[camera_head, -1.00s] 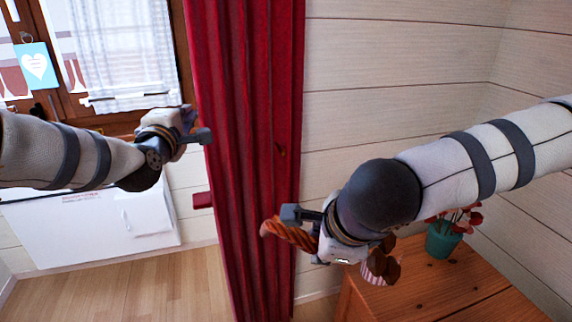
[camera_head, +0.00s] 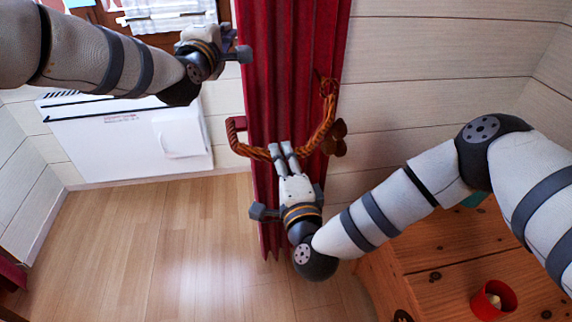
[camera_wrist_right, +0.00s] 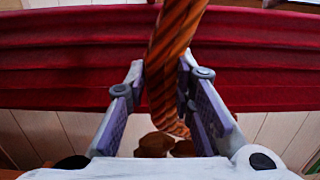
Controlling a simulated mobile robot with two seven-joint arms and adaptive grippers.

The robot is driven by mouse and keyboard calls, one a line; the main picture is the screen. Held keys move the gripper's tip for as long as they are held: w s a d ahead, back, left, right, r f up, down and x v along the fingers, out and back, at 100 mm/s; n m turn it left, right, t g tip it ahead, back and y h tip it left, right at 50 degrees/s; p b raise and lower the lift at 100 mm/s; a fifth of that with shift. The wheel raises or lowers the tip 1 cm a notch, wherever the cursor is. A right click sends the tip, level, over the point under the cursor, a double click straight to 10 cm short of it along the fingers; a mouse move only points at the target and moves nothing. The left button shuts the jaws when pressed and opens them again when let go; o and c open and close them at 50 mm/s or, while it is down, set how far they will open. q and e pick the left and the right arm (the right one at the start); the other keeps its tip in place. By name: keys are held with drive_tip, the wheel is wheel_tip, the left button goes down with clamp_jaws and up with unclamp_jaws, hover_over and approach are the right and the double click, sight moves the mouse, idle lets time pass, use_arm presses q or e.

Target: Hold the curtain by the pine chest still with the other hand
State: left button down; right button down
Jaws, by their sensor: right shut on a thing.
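The red curtain (camera_head: 275,90) hangs to the left of the pine chest (camera_head: 450,245). My right gripper (camera_head: 283,152) is in front of the curtain, shut on a twisted orange-brown rope tieback (camera_head: 318,135). The rope curves across the curtain's front, from near a red bracket (camera_head: 236,128) at the left edge up to the right edge. In the right wrist view the rope (camera_wrist_right: 172,60) passes between the fingers (camera_wrist_right: 165,90), with the curtain (camera_wrist_right: 70,60) behind. My left gripper (camera_head: 240,52) is at the curtain's upper left edge; its jaws are unclear, and I cannot tell whether it touches the cloth.
A red cup (camera_head: 493,300) stands on the chest. A white heater (camera_head: 130,140) is on the wall at left. The wooden floor (camera_head: 160,240) in front is clear.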

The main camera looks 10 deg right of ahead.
drive_tip(key=w+f, duration=0.1)
drive_tip(key=w, duration=0.7)
drive_tip(key=shift+w+f, duration=0.2)
drive_tip(key=shift+f, duration=0.2)
idle(0.3)
drive_tip(key=c, duration=1.3)
unclamp_jaws()
drive_tip(key=s, duration=1.2)
drive_tip(key=shift+d, duration=0.3)
